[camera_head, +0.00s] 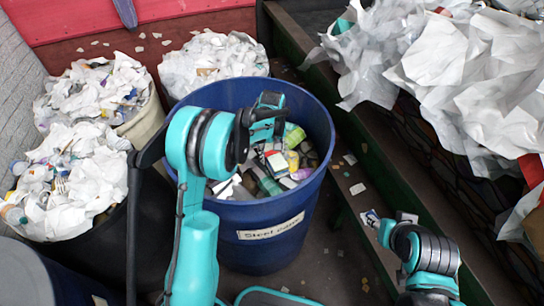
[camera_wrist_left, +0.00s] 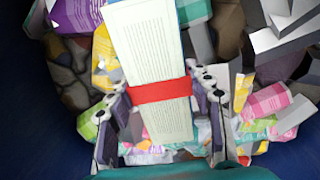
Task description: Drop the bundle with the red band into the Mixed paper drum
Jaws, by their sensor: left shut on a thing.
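A bundle of printed paper (camera_wrist_left: 155,50) with a red band (camera_wrist_left: 160,94) around it shows in the left wrist view. My left gripper (camera_wrist_left: 162,100) is shut on it, one finger on each side near the band. No label reading Mixed paper is legible.
The blue drum holds cans and cartons (camera_head: 290,160). Several other drums heaped with crumpled paper (camera_head: 212,58) stand behind and to the left. A dark drum (camera_head: 30,275) at the lower left is cut off. The belt at right bears white paper (camera_head: 455,70). Scraps litter the floor.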

